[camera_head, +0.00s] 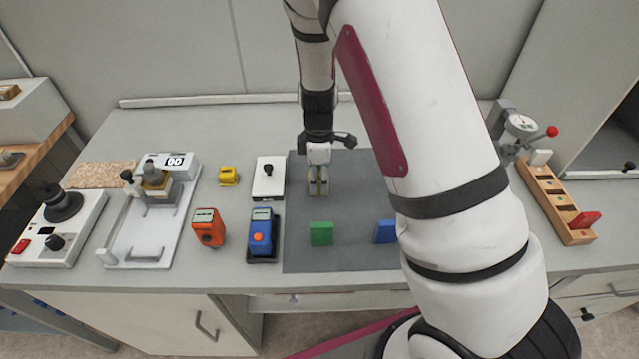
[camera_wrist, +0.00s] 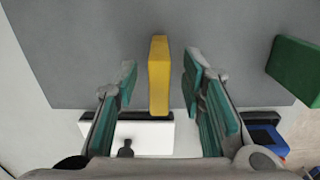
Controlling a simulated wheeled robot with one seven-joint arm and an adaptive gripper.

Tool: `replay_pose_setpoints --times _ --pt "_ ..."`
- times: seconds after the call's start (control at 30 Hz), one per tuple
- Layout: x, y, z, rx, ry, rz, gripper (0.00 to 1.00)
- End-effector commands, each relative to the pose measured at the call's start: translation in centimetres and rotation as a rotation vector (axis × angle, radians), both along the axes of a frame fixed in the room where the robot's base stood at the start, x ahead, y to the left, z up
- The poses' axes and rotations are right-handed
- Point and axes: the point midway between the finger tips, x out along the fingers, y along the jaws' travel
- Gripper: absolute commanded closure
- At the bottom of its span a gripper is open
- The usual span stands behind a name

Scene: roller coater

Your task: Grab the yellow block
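The yellow block (camera_wrist: 159,78) is a thin upright bar in the wrist view, over the grey mat. It lies between the two teal-padded fingers of my gripper (camera_wrist: 160,72), with a gap on each side. My gripper is open. In the head view my gripper (camera_head: 318,188) points down at the grey mat, and only a thin yellow strip of the block shows between its fingers. I cannot tell how far the fingertips are above the mat.
A green block (camera_head: 321,234) and a blue block (camera_head: 385,232) are on the grey mat (camera_head: 300,262). Left of the mat are a white box with a black knob (camera_head: 268,185), a blue meter (camera_head: 261,230), an orange meter (camera_head: 208,228) and a small yellow device (camera_head: 228,176). A wooden rack (camera_head: 547,205) stands right.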

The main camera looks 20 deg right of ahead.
Motion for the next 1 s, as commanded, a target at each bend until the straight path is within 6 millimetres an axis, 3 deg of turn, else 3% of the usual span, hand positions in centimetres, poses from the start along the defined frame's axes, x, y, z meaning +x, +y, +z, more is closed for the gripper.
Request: replay_pose_setpoints --times 0.33,0.5,0.87,1.0 --pt "0.1 0.0 -0.7 0.000 -0.001 -0.001 0.66" --pt "0.1 0.0 -0.7 0.000 -0.001 -0.001 1.00" --pt "0.1 0.0 -0.5 0.001 -0.001 0.000 1.00" --pt "0.2 0.0 0.7 0.001 -0.003 0.001 1.00"
